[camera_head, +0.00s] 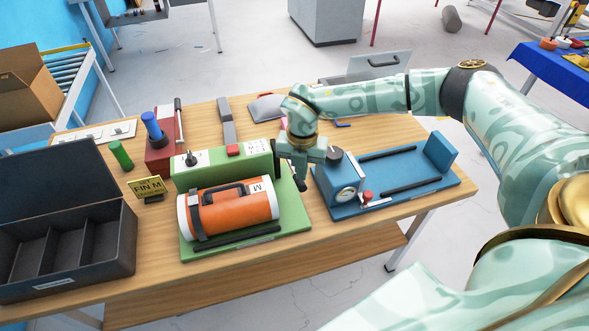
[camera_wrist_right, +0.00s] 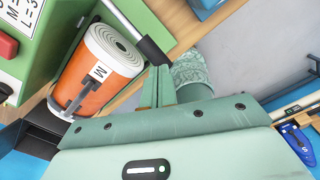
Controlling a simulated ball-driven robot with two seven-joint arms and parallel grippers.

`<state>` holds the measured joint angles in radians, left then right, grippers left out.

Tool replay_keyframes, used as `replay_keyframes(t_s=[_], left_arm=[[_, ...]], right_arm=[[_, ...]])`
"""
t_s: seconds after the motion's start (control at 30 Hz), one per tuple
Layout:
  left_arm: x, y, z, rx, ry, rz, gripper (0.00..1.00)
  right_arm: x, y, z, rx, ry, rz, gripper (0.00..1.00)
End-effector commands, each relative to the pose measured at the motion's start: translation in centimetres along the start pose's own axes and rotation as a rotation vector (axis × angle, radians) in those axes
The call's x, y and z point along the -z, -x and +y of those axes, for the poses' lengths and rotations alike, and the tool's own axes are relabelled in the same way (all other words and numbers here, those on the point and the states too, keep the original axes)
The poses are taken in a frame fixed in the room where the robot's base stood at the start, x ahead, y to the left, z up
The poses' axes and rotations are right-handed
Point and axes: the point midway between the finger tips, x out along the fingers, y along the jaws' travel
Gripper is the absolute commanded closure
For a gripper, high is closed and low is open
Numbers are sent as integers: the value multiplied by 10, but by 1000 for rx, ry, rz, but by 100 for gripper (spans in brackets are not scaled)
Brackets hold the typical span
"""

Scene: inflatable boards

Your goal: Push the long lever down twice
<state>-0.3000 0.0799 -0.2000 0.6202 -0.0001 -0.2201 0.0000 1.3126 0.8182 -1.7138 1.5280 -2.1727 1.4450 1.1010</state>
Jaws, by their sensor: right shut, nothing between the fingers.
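The green machine (camera_head: 222,165) stands mid-table with an orange roll (camera_head: 230,211) on its base; the roll also shows in the wrist view (camera_wrist_right: 97,70). A long lever (camera_head: 299,181) with a black grip sits at the machine's right end; in the wrist view its grey rod and black grip (camera_wrist_right: 153,51) slant toward my fingers. My right gripper (camera_head: 301,166) is shut and empty, right by the lever's grip. In the wrist view its fingertips (camera_wrist_right: 155,85) lie just below the grip; I cannot tell whether they touch. My left gripper is not in view.
A blue machine (camera_head: 400,172) with a gauge stands close to the right of my gripper. A red box (camera_head: 160,152) with a blue cylinder, a green cylinder (camera_head: 121,155), a yellow sign (camera_head: 148,187) and a black divided case (camera_head: 70,223) are to the left. Bare wood shows along the table's front.

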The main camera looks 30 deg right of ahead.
Motion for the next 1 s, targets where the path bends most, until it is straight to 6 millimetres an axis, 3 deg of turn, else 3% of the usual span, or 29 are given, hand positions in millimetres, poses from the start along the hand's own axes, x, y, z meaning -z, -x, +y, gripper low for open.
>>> replay_keyframes(t_s=[0.23, 1.0], left_arm=[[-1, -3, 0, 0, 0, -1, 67], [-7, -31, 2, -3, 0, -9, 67]], right_arm=[[0, -5, 0, 0, 0, 1, 100], [0, -60, 0, 1, 0, 0, 100]])
